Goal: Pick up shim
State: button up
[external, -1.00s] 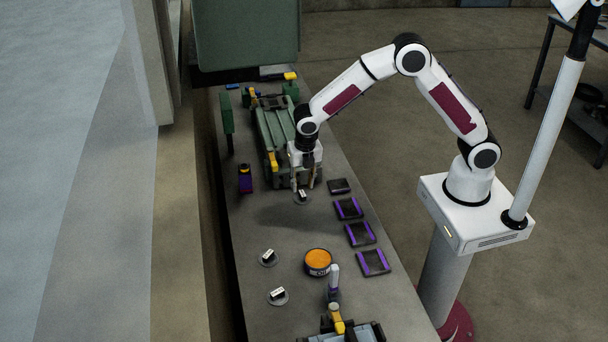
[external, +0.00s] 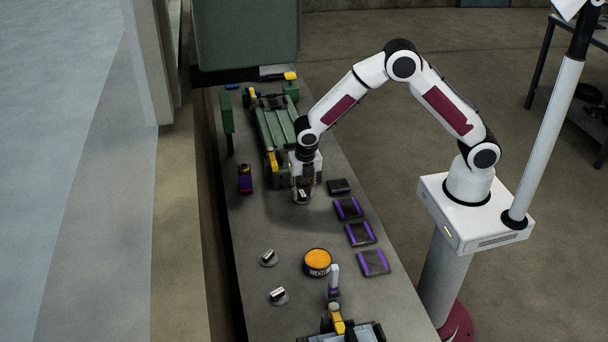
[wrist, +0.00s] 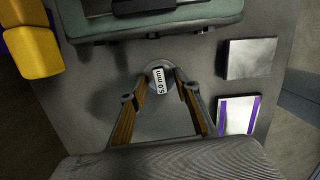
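A shim, a grey round disc with a white label block reading "5.0 mm" (wrist: 162,82), lies on the bench. It also shows in the external view (external: 302,196), just below my gripper (external: 304,187). In the wrist view my gripper (wrist: 160,93) is open, with one finger to the left and one to the right of the label block. I cannot tell whether either finger touches it. Two similar labelled shims (external: 268,259) (external: 278,296) lie nearer the front of the bench.
Several dark purple-edged trays (external: 361,234) line the right side. An orange-topped can (external: 317,261) stands further forward, and a purple-and-yellow item (external: 245,179) is at left. The bench (external: 290,230) between is clear.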

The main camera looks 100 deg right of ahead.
aim_at(303, 193)
grip_shut()
jog(key=shift+r, duration=0.1)
notch_tip(303, 193, up, 10)
dwell(0.7)
dwell(0.9)
